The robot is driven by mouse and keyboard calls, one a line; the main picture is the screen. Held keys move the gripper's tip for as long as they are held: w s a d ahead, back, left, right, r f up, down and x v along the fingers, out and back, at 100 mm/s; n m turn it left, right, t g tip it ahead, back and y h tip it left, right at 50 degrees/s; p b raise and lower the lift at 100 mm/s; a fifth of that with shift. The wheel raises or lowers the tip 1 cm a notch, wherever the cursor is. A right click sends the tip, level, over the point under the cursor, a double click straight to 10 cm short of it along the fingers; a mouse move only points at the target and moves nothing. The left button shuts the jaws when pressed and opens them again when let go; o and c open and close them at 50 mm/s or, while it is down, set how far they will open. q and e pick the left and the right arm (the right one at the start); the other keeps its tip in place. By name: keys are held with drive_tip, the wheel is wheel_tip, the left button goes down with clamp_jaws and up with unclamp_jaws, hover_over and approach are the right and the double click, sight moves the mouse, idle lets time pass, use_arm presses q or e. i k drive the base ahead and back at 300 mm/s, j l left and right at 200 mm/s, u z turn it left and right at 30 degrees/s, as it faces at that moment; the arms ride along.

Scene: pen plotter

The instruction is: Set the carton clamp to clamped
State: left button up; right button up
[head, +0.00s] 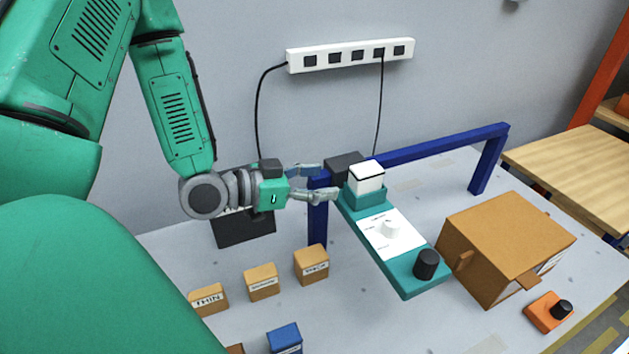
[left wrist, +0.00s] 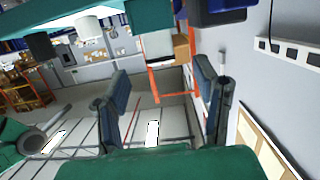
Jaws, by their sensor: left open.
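The brown carton (head: 508,238) sits on the right of the table, with small brown tabs on its near side. Beside it is a small orange block (head: 548,311) with a black knob (head: 562,309); I cannot tell whether this is the carton clamp or how it is set. My left gripper (head: 320,182) is open, pointing right near the left post of the blue frame, left of the plotter's white block (head: 366,178). Nothing shows between its fingers in the left wrist view (left wrist: 162,72). Contact with the frame cannot be judged. My right gripper is not in view.
A teal panel (head: 403,280) with a white knob and a black knob lies between gripper and carton. A blue frame (head: 440,148) spans behind it. Labelled tan blocks (head: 311,264) and a blue block (head: 284,338) stand front left. A power strip (head: 350,55) hangs on the wall.

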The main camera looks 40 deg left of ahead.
sight(549, 311)
drive_tip(key=k+l, duration=0.75)
drive_tip(key=l, duration=0.25)
drive_tip(key=k+l, duration=0.4)
